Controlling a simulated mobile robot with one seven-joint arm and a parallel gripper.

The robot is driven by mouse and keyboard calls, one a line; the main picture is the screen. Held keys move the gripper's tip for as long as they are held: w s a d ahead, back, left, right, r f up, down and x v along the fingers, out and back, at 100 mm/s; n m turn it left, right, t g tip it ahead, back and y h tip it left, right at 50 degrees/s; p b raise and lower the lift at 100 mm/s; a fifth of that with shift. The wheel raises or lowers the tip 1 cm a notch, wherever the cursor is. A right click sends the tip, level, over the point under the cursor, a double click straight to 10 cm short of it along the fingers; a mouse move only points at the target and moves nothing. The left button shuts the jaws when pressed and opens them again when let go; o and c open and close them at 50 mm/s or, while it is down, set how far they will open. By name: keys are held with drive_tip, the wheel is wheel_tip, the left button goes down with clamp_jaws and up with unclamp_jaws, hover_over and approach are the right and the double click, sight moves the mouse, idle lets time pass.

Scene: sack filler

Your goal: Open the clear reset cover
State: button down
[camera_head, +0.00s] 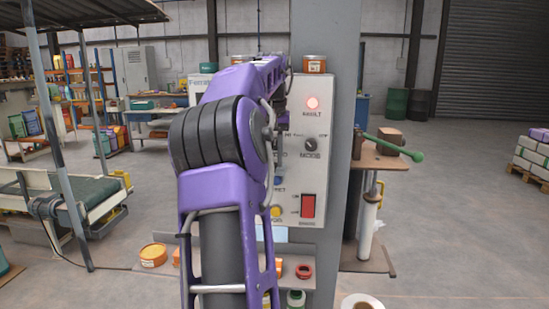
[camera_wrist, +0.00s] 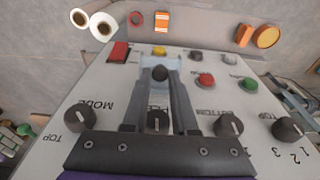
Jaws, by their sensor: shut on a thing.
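The clear reset cover (camera_wrist: 150,62) shows in the wrist view as a pale, see-through, bluish piece on the grey control panel (camera_wrist: 92,92). A dark round part shows at its middle. My gripper (camera_wrist: 159,88) reaches over the panel, and its two dark fingers are shut on the cover, one on each side. How far the cover is tilted from the panel is hard to tell. In the head view my purple arm hides most of the left part of the panel (camera_head: 319,160), the cover and my gripper; a blue RESET spot shows beside the arm.
Around the cover in the wrist view are a red switch (camera_wrist: 118,51), a yellow button (camera_wrist: 159,51), a red button (camera_wrist: 205,81), a green button (camera_wrist: 250,84) and several black knobs. A green-handled lever (camera_head: 395,146) stands right of the panel.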

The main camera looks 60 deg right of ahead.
drive_tip(key=c, duration=0.7)
unclamp_jaws()
